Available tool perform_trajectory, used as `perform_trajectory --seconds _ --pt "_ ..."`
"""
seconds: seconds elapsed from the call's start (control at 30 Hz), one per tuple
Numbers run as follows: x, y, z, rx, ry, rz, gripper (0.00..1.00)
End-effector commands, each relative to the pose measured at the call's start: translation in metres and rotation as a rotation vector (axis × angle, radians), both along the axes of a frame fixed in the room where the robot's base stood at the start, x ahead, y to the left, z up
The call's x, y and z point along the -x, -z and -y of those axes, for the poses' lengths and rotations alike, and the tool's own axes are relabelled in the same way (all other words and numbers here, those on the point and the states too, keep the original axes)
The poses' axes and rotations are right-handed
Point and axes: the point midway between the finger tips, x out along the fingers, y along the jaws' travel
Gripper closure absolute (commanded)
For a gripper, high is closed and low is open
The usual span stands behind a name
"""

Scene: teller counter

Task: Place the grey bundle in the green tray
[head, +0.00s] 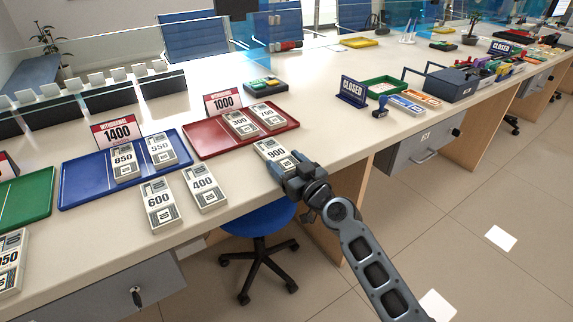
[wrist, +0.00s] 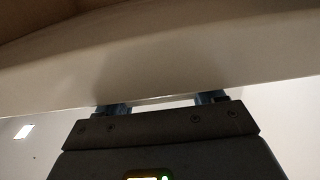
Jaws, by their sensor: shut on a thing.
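Several grey-and-white bundles with number labels lie along the counter; I cannot tell which one the task means. My gripper (head: 287,178) is shut at the counter's front edge on the bundle marked 900 (head: 270,151). That bundle's near end is hidden by the gripper. In the wrist view the gripper (wrist: 162,98) points at the counter edge, and the bundle cannot be made out. The green tray (head: 40,211) is at the far left, cut off by the picture edge, with only its bare right part showing.
The blue tray (head: 85,195) holds bundles 850 and 550; the red tray (head: 205,148) holds 300 and 700. Bundles 600 (head: 158,203) and 400 (head: 204,187) lie in front of the blue tray. Sign cards stand behind. Bare counter (head: 340,135) lies right of bundle 900.

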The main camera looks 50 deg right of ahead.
Motion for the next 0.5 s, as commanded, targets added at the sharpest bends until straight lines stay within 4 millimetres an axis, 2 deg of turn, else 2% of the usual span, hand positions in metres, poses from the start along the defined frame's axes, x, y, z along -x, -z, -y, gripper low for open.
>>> perform_trajectory --seconds 0.17,0.2,0.43,0.5 --pt "0.0000 0.0045 -0.0001 -0.001 0.000 0.001 0.64" --pt "0.0000 0.0038 -0.0001 -0.001 0.000 0.000 0.31" --pt "0.0000 0.0032 -0.0001 -0.001 0.000 0.000 0.08" --pt "0.0000 0.0032 0.0000 -0.001 0.000 0.000 0.07"
